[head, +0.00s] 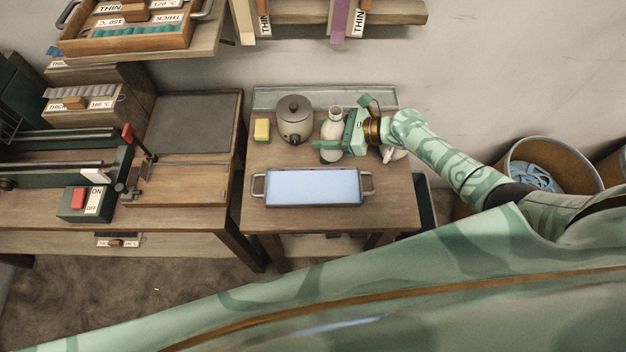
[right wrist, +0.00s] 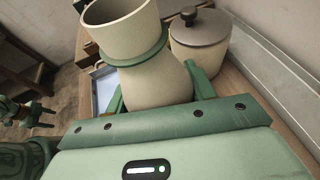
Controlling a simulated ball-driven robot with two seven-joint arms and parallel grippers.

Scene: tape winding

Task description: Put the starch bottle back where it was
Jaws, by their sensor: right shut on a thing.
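The starch bottle (head: 335,115) is a cream bottle with a wide neck, at the back of the small table, just right of the grey pot. My right gripper (head: 334,143) reaches in from the right and is shut around the bottle's body. In the right wrist view the bottle (right wrist: 155,84) shows a green ring below its wide mouth, with a green finger on each side. Its base is hidden, so I cannot tell whether it touches the table.
The lidded pot (head: 294,122) stands close left of the bottle, with a yellow sponge (head: 262,130) beyond. A metal tray (head: 313,203) with pale blue contents fills the table's front. A white object (head: 396,154) is partly hidden behind my right gripper. A bin (head: 553,152) stands right.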

